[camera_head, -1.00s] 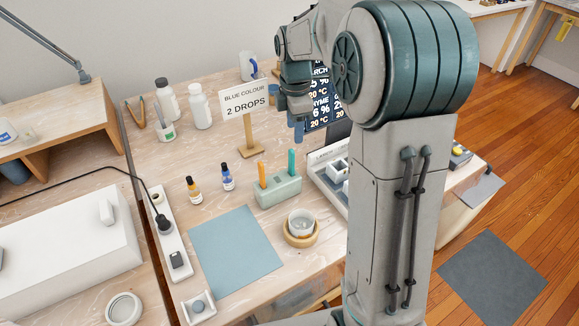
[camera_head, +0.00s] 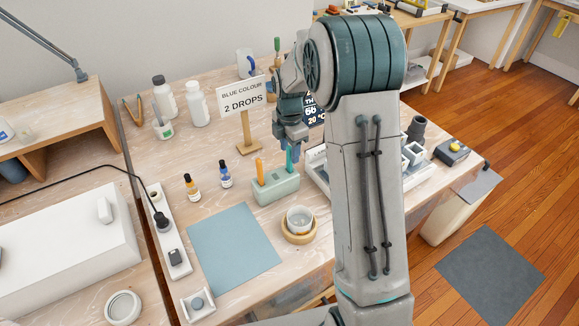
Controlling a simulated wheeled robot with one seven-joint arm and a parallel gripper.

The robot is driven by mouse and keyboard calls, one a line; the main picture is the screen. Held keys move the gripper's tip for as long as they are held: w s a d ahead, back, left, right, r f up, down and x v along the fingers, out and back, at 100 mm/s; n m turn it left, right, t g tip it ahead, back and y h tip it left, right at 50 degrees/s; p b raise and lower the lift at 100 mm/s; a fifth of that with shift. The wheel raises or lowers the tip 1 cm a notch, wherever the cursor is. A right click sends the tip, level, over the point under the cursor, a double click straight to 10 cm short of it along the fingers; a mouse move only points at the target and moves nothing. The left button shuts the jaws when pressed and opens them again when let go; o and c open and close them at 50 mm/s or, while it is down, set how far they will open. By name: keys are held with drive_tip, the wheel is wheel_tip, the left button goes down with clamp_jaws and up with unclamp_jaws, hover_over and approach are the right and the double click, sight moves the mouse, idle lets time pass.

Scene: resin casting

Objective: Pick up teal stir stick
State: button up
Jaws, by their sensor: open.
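The teal stir stick (camera_head: 289,160) stands upright in the right part of a pale green holder block (camera_head: 276,189). An orange stick (camera_head: 260,171) stands in the same block to its left. My gripper (camera_head: 291,150) is open and points down at the top of the teal stick. Its fingers overlap the stick's upper end in this view. I cannot tell whether the stick lies between the fingers or behind them.
A sign on a wooden stand (camera_head: 243,128) is close left of my gripper. A glass cup on a wooden ring (camera_head: 299,221) is in front of the block. Two dropper bottles (camera_head: 193,187) stand left. A blue mat (camera_head: 235,249) lies flat and clear. My arm hides part of the white tray (camera_head: 319,172).

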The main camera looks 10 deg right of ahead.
sight(289, 159)
wheel_tip(289, 159, down, 4)
drive_tip(key=shift+f, duration=0.2)
clamp_jaws()
